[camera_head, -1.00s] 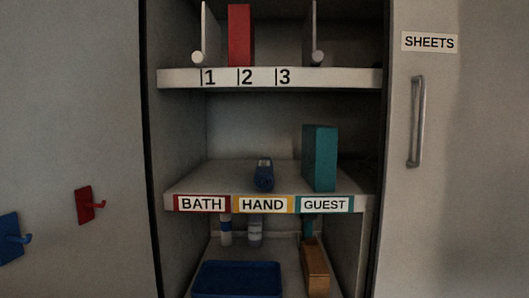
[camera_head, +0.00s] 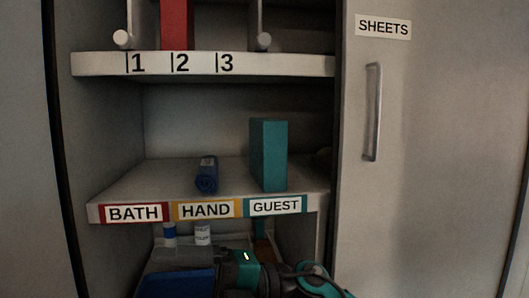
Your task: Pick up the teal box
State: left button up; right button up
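A teal-and-black part of my arm, apparently the right one (camera_head: 245,272), shows low in the picture, below the shelf edge and well short of the box. Its fingertips cannot be made out. My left gripper is not in view.
A rolled blue towel (camera_head: 207,174) lies left of the box. A red box (camera_head: 177,24) stands on the numbered upper shelf (camera_head: 290,64). Below are small bottles (camera_head: 203,234) and a blue bin (camera_head: 175,284). A closed SHEETS door (camera_head: 430,150) is at the right.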

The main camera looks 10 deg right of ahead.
jog(key=n+g+h, duration=0.1)
jog(key=n+h, duration=0.1)
jog(key=h, duration=0.1)
jog(key=m+t+h, duration=0.2)
jog(key=t+h, duration=0.6)
jog(key=h, duration=0.9)
send_near(276, 177)
jog(key=s+f, duration=0.5)
jog(key=s, duration=0.4)
jog(key=w+p, duration=0.1)
jog(key=w, duration=0.3)
jog(key=w+p, duration=0.1)
jog(key=w, duration=0.3)
jog(key=shift+w+f+p, duration=0.2)
jog(key=shift+w+p, duration=0.05)
jog(key=shift+p, duration=0.15)
jog(key=w+p, duration=0.1)
jog(key=w, duration=0.2)
jog(key=shift+p+x, duration=0.35)
jog(key=shift+x, duration=0.85)
jog(key=shift+w+f, duration=0.1)
jog(key=shift+f, duration=0.3)
